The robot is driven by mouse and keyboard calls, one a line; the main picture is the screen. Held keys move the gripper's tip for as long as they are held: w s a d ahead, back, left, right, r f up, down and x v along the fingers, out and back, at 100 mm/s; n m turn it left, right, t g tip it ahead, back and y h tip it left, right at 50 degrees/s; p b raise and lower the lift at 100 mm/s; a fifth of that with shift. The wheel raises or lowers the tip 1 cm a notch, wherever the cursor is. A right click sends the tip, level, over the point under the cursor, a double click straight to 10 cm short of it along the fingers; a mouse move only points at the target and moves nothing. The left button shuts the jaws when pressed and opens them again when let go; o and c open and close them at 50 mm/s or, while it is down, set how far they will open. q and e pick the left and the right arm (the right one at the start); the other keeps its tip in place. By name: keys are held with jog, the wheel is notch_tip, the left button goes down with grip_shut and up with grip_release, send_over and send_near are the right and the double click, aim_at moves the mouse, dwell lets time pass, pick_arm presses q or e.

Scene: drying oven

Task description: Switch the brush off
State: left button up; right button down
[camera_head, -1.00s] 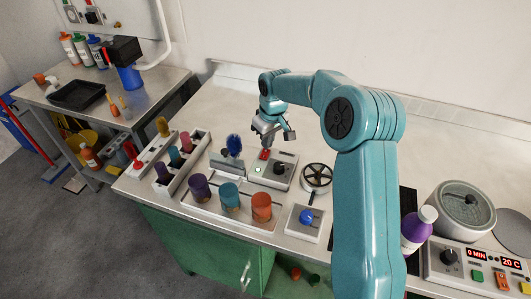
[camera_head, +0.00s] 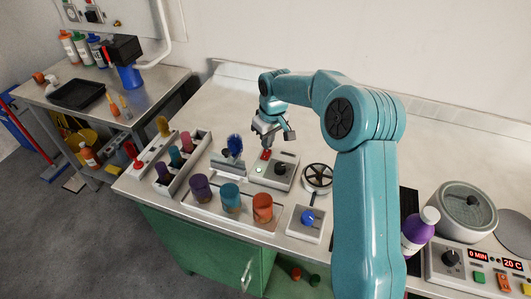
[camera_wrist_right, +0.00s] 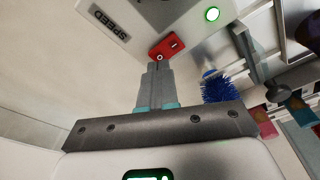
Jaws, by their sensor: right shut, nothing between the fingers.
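The blue bristle brush (camera_head: 234,146) stands upright on its mount, left of a grey control box (camera_head: 286,157) with a dark knob. The box's red rocker switch (camera_head: 266,154) also shows in the right wrist view (camera_wrist_right: 172,46), where a round green light (camera_wrist_right: 212,14) on the box is lit and the label SPEED is readable. My right gripper (camera_head: 267,144) is shut and empty, its fingertips (camera_wrist_right: 155,65) right at the near edge of the red switch. I cannot tell whether they touch it. The blue brush (camera_wrist_right: 219,88) is right of the fingers there. My left gripper is not in view.
Orange, teal and purple cups (camera_head: 231,196) stand in front of the box. A purple bottle (camera_head: 418,232) stands farther right. The bench behind is clear.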

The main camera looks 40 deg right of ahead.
aim_at(268, 151)
jog(key=shift+s+r, duration=0.15)
dwell(0.3)
jog(key=shift+f, duration=0.35)
jog(key=shift+f+b, duration=0.55)
jog(key=shift+r, duration=0.1)
notch_tip(268, 151, up, 7)
jog(key=p, duration=0.5)
dwell(0.5)
